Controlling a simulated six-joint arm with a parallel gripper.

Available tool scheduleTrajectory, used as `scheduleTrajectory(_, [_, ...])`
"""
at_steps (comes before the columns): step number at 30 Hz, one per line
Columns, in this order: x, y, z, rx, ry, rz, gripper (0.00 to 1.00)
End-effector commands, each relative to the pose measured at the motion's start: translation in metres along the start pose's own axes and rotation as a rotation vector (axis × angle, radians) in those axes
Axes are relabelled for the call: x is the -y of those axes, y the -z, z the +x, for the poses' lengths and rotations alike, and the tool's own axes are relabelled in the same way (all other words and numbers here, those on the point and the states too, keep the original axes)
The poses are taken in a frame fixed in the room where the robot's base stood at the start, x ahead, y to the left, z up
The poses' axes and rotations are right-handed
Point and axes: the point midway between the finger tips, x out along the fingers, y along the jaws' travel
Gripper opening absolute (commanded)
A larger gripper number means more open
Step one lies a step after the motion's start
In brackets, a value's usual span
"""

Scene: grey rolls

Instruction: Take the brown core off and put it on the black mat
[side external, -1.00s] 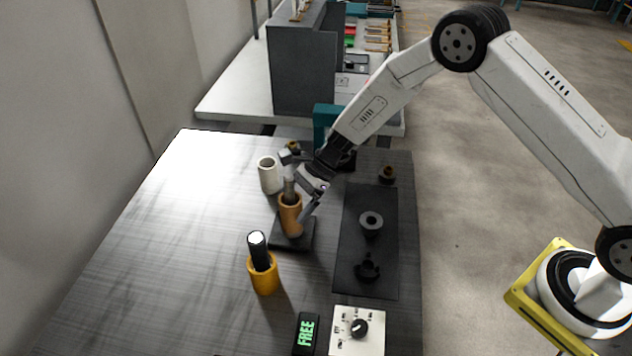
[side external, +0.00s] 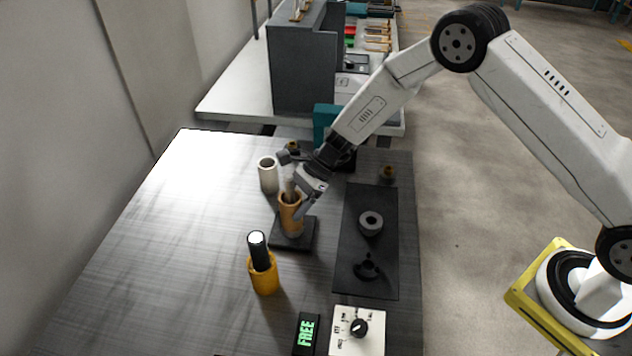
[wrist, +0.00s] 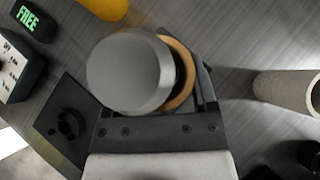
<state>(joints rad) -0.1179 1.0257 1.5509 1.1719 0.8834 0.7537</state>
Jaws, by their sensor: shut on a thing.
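The brown core (side external: 290,217) stands upright around a grey post (side external: 290,185) on a small dark square base (side external: 306,240). My gripper (side external: 299,205) is shut on the core near its upper part, from the right side. In the wrist view, the round grey post top (wrist: 128,72) hides much of the brown core (wrist: 184,72), whose rim shows to its right. The black mat (side external: 350,282) lies right of the base. A grey ring (side external: 363,226) and a black notched piece (side external: 366,270) are on it.
A yellow-orange cup with a black rod (side external: 264,279) stands in front left. A pale hollow roll (side external: 268,178) stands behind the base. A FREE display (side external: 306,334) and a dial panel (side external: 343,345) sit at the front. The table's left side is clear.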

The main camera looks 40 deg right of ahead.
Motion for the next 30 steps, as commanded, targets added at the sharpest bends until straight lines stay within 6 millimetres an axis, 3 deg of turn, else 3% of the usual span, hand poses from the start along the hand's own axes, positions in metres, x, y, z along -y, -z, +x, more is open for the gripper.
scheduleTrajectory(30, [0.0,-0.031,-0.03,0.0,0.001,-0.001,0.36])
